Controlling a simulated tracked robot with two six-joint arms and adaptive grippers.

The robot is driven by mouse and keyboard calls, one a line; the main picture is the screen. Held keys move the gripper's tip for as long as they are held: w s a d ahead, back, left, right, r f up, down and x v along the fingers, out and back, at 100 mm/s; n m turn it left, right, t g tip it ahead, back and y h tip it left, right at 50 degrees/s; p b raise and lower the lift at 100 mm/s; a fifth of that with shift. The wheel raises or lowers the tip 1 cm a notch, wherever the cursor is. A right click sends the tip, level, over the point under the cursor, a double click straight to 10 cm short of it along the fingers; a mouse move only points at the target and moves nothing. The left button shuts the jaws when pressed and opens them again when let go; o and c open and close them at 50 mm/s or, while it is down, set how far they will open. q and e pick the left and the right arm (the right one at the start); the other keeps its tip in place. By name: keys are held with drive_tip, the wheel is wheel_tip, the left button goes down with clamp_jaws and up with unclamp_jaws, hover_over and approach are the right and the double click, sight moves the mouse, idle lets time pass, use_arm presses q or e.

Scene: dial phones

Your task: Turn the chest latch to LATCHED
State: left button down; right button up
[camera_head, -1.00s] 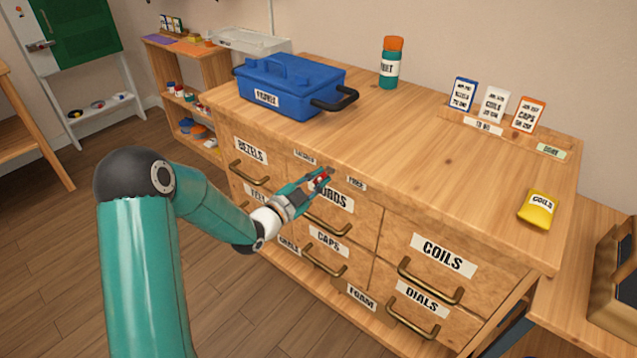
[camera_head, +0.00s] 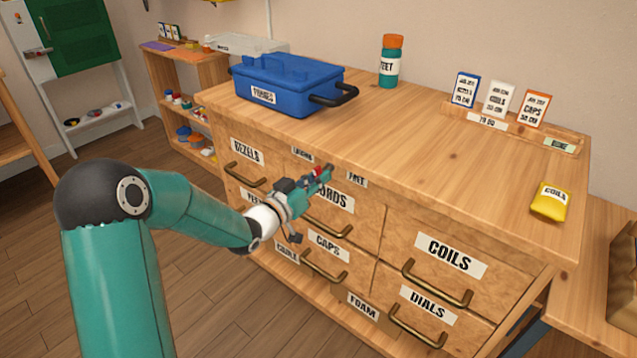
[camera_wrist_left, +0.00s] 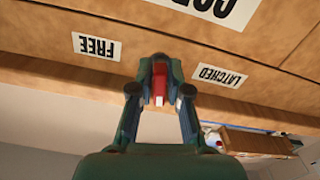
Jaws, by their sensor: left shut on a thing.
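The chest latch (camera_wrist_left: 159,86) shows as a small red piece on the chest's front, above the CORDS drawer; the rest of it is hidden by the fingers. My left gripper (camera_head: 323,174) is shut on it. In the left wrist view the fingers (camera_wrist_left: 159,98) close around the red piece, between the FREE label (camera_wrist_left: 96,46) and the LATCHED label (camera_wrist_left: 219,75). In the head view the LATCHED label (camera_head: 302,154) is left of the gripper and the FREE label (camera_head: 357,178) is right. I cannot tell which label the latch points to. My right gripper is not in view.
The wooden chest (camera_head: 430,155) has several drawers with brass handles just below the gripper. On its top stand a blue toolbox (camera_head: 290,85), a teal bottle (camera_head: 390,65), several cards and a yellow packet (camera_head: 550,202). The middle of the top is clear.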

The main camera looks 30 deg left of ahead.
use_arm(q)
drive_tip(key=n, duration=0.2)
drive_tip(key=shift+d+f+n, duration=0.1)
drive_tip(key=shift+f+n, duration=0.1)
drive_tip(key=shift+n, duration=1.9)
drive_tip(key=shift+s, duration=0.1)
drive_tip(key=c, duration=1.3)
unclamp_jaws()
drive_tip(key=shift+o, duration=0.5)
drive_tip(key=shift+r, duration=0.2)
drive_tip(key=s, duration=1.2)
drive_tip(key=shift+a, duration=0.45)
